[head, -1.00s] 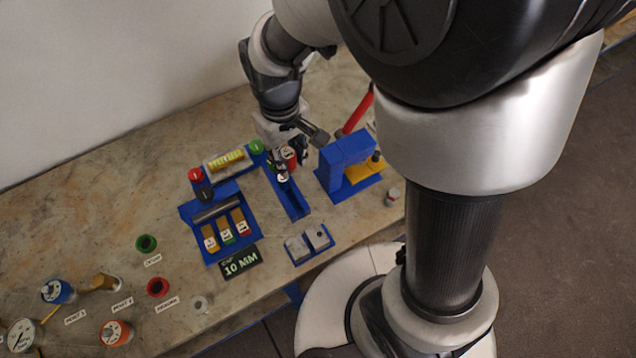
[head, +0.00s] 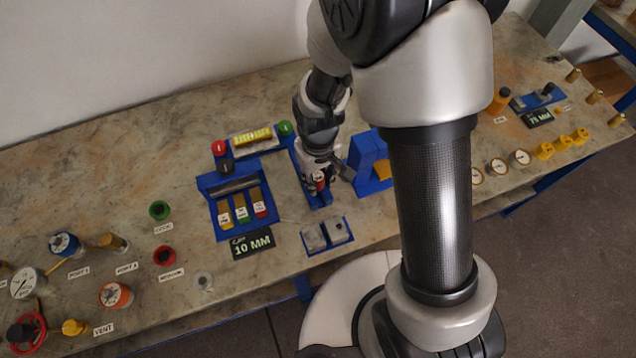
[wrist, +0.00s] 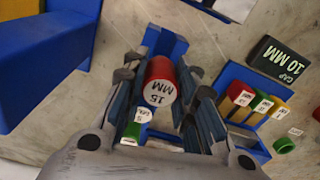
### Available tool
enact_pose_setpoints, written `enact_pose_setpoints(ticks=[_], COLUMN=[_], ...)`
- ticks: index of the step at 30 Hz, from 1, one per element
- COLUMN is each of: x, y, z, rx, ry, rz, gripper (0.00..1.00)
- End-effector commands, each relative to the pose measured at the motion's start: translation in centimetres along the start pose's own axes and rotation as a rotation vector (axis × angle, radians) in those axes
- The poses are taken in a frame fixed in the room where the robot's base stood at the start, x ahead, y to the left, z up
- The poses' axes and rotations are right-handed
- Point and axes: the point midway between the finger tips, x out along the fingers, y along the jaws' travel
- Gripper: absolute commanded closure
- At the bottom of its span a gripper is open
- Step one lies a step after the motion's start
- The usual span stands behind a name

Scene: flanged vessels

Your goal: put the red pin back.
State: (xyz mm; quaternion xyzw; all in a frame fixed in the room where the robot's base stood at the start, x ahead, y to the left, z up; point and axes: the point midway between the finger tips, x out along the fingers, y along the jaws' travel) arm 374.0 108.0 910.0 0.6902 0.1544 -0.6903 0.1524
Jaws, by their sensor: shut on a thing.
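The red pin (wrist: 160,84) is a short red cylinder with a white end face marked "15 MM". In the wrist view it sits between the fingers of my gripper (wrist: 165,95), which is shut on it. In the head view my gripper (head: 319,186) points down over a narrow blue tray (head: 298,152), with the red pin (head: 320,180) partly hidden by the fingers. In the wrist view the blue tray (wrist: 165,42) lies behind the pin. I cannot tell whether the pin touches it. A small green piece with a white label (wrist: 132,132) shows beside the left finger.
Left of the tray is a blue rack (head: 212,183) with labelled yellow, green and red blocks and a "10 MM" sign (head: 252,243). A blue fixture (head: 364,160) stands close on the right. Grey blocks (head: 326,234) lie in front. Gauges and caps stand farther left.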

Motion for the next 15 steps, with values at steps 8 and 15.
enact_pose_setpoints(ticks=[8,15], x=[2.9,3.0], y=[0.0,0.0], z=[0.0,0.0], rx=[0.0,0.0], ry=[0.001,0.0], rz=[0.0,0.0], gripper=[1.0,1.0])
